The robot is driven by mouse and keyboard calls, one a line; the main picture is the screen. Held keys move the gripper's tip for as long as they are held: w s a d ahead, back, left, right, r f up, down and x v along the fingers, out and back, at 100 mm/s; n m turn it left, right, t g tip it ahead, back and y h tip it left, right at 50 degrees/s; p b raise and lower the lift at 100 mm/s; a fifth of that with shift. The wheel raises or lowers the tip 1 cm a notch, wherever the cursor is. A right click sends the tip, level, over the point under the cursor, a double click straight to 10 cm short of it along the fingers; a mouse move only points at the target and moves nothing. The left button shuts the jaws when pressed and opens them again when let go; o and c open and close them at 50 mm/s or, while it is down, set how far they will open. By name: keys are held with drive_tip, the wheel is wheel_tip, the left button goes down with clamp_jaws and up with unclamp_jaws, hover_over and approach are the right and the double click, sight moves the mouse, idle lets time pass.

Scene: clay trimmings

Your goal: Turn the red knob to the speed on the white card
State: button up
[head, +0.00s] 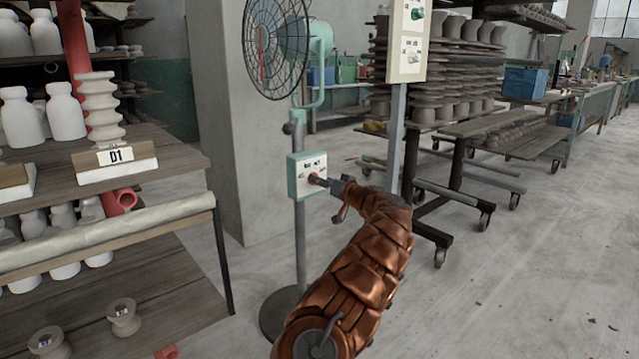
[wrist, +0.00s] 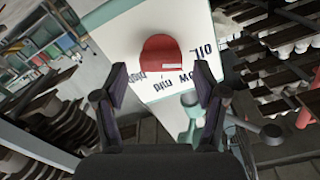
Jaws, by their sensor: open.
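The red knob (wrist: 161,54) sits on the white face of a control box (head: 307,175) on the fan's stand. In the wrist view, printed words that look like off, low, mid and high curve around it. A pale mark shows near the knob's lower right edge. My gripper (wrist: 160,68) is open in front of the box, one finger each side of the knob with gaps between. In the head view my gripper (head: 322,182) partly covers the knob. A small white card (head: 412,44) hangs on a cream panel to the right; its text is too small to read.
The caged fan (head: 275,45) stands above the box, beside a concrete pillar (head: 225,110). Racks of clay ware (head: 440,80) stand behind.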

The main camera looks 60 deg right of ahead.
drive_tip(key=shift+w+d, duration=0.15)
drive_tip(key=shift+w, duration=0.55)
drive_tip(key=shift+c, duration=0.3)
drive_tip(key=c, duration=1.1)
